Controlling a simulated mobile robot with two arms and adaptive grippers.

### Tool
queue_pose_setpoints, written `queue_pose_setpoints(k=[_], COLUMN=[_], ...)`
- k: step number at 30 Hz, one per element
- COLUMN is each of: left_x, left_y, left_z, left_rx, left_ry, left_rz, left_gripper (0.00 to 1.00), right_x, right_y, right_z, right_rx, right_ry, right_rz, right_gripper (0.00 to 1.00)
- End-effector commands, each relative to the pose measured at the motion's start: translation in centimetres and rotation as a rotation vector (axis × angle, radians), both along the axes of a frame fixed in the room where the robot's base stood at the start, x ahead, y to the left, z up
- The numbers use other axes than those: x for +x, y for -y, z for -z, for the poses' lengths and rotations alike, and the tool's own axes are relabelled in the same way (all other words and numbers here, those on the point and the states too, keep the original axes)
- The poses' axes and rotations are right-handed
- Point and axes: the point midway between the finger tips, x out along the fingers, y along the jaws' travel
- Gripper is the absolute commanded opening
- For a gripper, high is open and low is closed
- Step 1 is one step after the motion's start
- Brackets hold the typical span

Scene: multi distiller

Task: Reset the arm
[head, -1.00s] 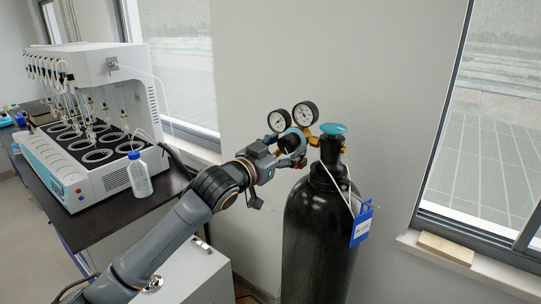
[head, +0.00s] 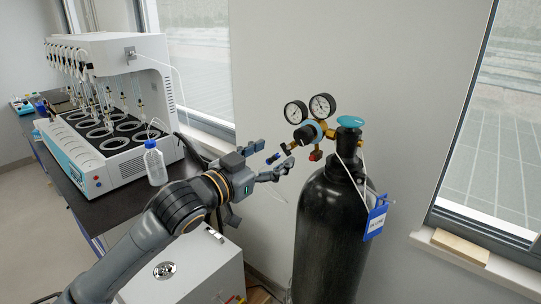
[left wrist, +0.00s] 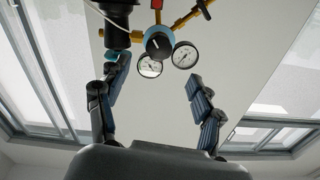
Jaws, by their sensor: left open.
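My left gripper (head: 268,160) is open and empty. In the head view it stands in the air just left of the gas regulator (head: 308,131), with a gap between them. The regulator has two round gauges and sits at the top of a black gas cylinder (head: 325,235) with a teal valve knob (head: 350,121). In the left wrist view the open fingers (left wrist: 155,95) spread on both sides, and the regulator with its gauges (left wrist: 168,55) shows beyond them. My right gripper is in no view.
A multi distiller (head: 110,105) stands on a black bench (head: 125,205) at the left, with a blue-capped bottle (head: 155,165) at its front corner. A white box (head: 195,265) stands below my left arm. A blue tag (head: 376,222) hangs on the cylinder.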

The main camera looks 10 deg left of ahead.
Motion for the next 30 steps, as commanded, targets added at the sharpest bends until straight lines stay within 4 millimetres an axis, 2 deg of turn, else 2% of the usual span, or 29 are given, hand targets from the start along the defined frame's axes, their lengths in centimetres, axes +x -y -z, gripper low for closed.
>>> queue_pose_setpoints(k=[4, 8, 13, 19, 25, 30], left_x=[0.7, 2.7, 5.4, 6.5, 5.6, 3.5], left_y=[-0.4, -1.8, -4.4, -7.3, -9.9, -11.9], left_z=[1.2, 5.2, 13.0, 22.7, 32.5, 40.7], left_rx=[-0.003, -0.010, -0.009, 0.009, 0.039, 0.074], left_ry=[-0.019, -0.073, -0.173, -0.293, -0.412, -0.513], left_rz=[-0.015, -0.063, -0.149, -0.237, -0.312, -0.365], left_gripper=[0.67, 0.67, 0.67, 0.67, 0.67, 0.67], right_x=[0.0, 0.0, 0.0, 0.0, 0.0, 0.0], right_y=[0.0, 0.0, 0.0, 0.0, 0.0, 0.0], right_z=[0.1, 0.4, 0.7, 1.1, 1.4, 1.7], right_rx=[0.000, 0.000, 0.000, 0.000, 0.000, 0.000], right_ry=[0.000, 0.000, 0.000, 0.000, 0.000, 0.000], right_rz=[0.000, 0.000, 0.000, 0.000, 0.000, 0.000], right_gripper=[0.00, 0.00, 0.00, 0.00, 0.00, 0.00])
